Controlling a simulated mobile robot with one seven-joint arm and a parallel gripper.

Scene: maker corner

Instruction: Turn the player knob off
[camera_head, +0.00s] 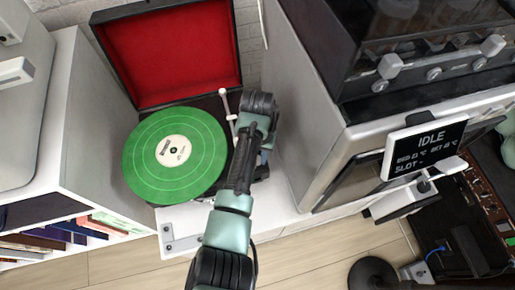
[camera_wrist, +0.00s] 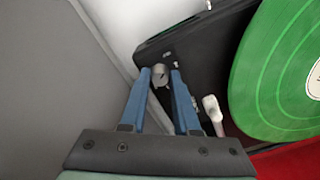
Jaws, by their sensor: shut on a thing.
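The record player has a black base, which shows in the wrist view (camera_wrist: 205,48), and an open lid with a red lining (camera_head: 175,50). A green record (camera_head: 150,165) lies on it and shows at the right of the wrist view (camera_wrist: 285,80). A white tonearm (camera_head: 227,105) stands beside the record. In the wrist view, my gripper (camera_wrist: 161,73) has its two blue fingers shut on a small grey knob (camera_wrist: 160,79) at the player's corner. In the head view my arm hides the knob and most of the gripper.
The player stands on a white surface (camera_head: 185,218) between a white shelf unit with books (camera_head: 85,150) at left and a large grey-sided machine (camera_head: 300,110) close at right. A display reading IDLE (camera_head: 428,145) is further right.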

